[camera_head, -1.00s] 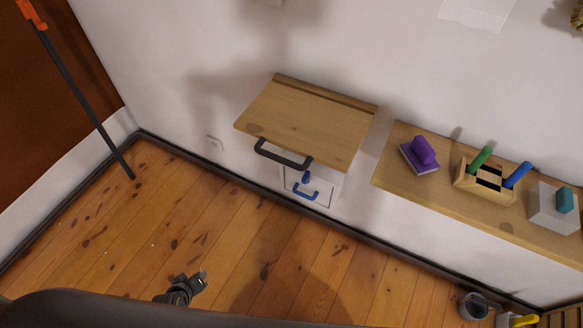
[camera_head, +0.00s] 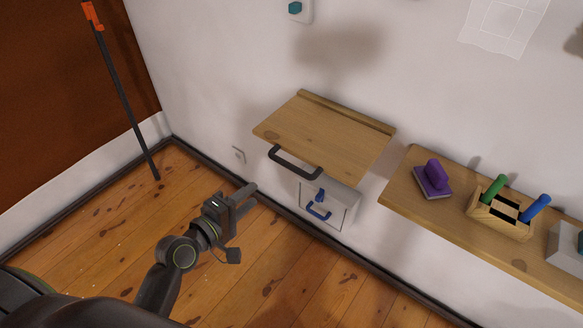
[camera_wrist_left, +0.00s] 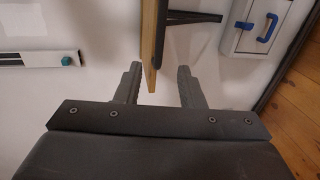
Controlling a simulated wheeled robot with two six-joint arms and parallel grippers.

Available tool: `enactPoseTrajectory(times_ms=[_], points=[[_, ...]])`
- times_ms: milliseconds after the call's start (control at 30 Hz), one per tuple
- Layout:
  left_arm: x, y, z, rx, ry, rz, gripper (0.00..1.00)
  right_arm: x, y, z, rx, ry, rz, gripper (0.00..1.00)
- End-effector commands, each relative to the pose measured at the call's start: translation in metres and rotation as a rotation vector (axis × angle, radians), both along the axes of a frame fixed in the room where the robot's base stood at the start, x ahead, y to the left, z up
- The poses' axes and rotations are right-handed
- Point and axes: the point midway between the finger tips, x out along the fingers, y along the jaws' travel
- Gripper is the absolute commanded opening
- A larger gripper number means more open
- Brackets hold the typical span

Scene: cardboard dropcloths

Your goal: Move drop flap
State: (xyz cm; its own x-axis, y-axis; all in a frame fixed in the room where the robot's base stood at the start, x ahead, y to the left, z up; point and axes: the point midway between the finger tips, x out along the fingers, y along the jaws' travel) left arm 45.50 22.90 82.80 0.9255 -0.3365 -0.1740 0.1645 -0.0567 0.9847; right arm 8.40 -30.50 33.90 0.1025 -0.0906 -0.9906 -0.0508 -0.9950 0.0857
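The drop flap (camera_head: 325,138) is a wooden board hinged on the white wall, standing out roughly level. A dark bar handle (camera_head: 294,163) is fixed along its front edge. My left gripper (camera_head: 250,194) is open and empty, to the left of the flap and apart from the handle. In the left wrist view the flap (camera_wrist_left: 153,38) shows edge-on, ahead of and in line with the gap between my open fingers (camera_wrist_left: 158,75); the handle (camera_wrist_left: 190,18) shows just right of it. My right gripper is in neither view.
Below the flap is a small white wall box (camera_head: 328,204) with blue handles. To the right, a wooden shelf (camera_head: 450,226) holds a purple block (camera_head: 433,180) and a holder (camera_head: 502,215) with green and blue handles. A dark pole (camera_head: 126,100) leans at left. Floor below is clear.

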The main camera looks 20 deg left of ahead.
Motion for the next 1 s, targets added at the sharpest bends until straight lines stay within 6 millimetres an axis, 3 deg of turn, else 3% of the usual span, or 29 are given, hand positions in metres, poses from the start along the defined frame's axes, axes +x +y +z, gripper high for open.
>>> enactPoseTrajectory(times_ms=[167, 600, 800, 1000], points=[[0.034, -0.013, -0.005, -0.003, -0.002, 0.000, 0.35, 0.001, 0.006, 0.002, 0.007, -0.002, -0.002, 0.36], [0.117, -0.043, -0.022, 0.001, 0.001, 0.001, 0.35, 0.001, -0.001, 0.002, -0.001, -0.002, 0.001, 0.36], [0.139, -0.050, -0.027, 0.003, 0.000, 0.002, 0.35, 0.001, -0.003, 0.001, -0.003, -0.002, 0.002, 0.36], [0.147, -0.053, -0.028, 0.004, 0.001, 0.001, 0.35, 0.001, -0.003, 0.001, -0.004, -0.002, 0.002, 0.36]])
